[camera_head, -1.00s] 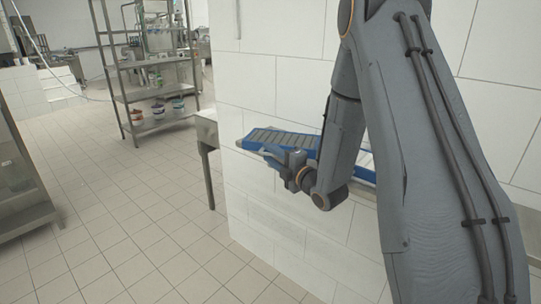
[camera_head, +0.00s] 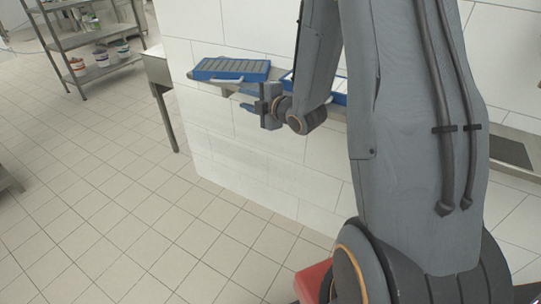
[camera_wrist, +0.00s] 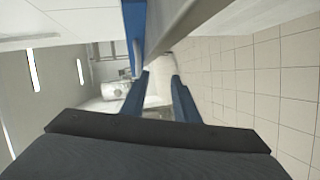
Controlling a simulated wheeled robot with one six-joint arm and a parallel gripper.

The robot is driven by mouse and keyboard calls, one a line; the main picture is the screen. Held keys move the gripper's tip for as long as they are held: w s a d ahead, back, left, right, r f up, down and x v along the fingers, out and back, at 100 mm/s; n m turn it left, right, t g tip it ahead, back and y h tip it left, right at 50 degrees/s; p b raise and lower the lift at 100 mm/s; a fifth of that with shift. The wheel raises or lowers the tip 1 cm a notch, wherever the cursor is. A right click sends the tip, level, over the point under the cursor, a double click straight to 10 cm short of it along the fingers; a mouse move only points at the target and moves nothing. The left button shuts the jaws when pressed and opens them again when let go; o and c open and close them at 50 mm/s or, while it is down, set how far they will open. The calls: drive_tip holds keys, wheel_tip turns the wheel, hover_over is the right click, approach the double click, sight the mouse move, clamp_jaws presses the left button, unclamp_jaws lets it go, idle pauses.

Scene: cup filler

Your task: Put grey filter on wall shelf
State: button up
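The grey filter (camera_head: 232,68), a blue frame with grey slats, lies on the wall shelf (camera_head: 208,84) at its left end. My gripper (camera_head: 247,97) is in front of the shelf, just below and to the right of the filter, with its blue fingers pointing left. In the wrist view the two fingers (camera_wrist: 162,82) are apart with nothing between them. A blue edge (camera_wrist: 131,22), which looks like the filter's, and the shelf's grey edge (camera_wrist: 185,20) show beyond the fingertips.
A second blue frame with a white inside (camera_head: 339,98) lies farther right on the shelf, partly hidden by my arm. A metal table (camera_head: 158,72) stands left of the tiled wall. A rack with buckets (camera_head: 90,45) is at back left. The tiled floor is clear.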

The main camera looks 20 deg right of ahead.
drive_tip(key=s+a+f+m+g+h, duration=0.1)
drive_tip(key=s+m+g, duration=0.6)
drive_tip(key=s, duration=0.8)
drive_tip(key=s+a+f+m+g+h, duration=0.1)
drive_tip(key=s+a+m+g+h, duration=0.1)
drive_tip(key=s+m+g, duration=0.5)
drive_tip(key=s+m+h, duration=0.1)
drive_tip(key=s+m, duration=0.4)
drive_tip(key=s, duration=0.4)
drive_tip(key=shift+s+a+f+m+h, duration=0.2)
drive_tip(key=shift+f+m+h, duration=0.1)
drive_tip(key=shift+m, duration=0.1)
